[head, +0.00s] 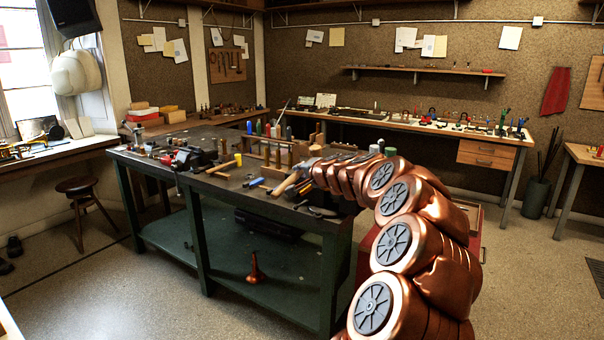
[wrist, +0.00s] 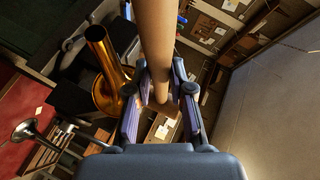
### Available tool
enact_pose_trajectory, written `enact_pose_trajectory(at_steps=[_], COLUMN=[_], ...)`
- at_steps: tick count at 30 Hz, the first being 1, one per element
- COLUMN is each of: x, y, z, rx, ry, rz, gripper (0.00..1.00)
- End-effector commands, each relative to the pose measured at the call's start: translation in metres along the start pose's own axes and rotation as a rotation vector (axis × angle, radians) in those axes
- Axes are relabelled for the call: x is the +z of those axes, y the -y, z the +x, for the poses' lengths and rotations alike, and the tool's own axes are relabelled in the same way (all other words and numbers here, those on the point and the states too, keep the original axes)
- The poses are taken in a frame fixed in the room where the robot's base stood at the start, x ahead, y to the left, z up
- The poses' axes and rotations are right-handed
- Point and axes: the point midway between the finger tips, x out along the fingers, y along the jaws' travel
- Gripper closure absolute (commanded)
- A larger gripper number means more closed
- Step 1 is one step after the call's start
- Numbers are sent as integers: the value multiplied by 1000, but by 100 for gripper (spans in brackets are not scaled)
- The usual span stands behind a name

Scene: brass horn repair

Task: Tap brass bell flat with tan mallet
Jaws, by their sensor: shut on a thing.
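My gripper (wrist: 162,88) is shut on the tan mallet (wrist: 157,40). In the wrist view a smooth tan cylinder of it runs from between the fingers up past the top edge. In the head view my gripper (head: 305,172) is above the near right part of the green workbench, and the mallet (head: 286,184) slants down to the left from it. The brass bell (wrist: 102,52) shows in the wrist view, just left of the mallet and apart from it in the picture. Its flared end is partly behind my left finger. I cannot make out the bell in the head view.
A silvery flared horn part (wrist: 25,130) lies left in the wrist view. A stool (head: 82,187) stands left; open floor surrounds the bench.

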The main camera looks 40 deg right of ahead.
Motion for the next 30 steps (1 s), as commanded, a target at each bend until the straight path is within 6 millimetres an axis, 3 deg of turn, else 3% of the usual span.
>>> enact_pose_trajectory(at_steps=[11,24,30], x=[0,10,8], y=[-1,-39,-33], z=[0,18,15], rx=[-1,0,2], ry=[-1,0,1], rz=[0,0,0], gripper=[100,100,100])
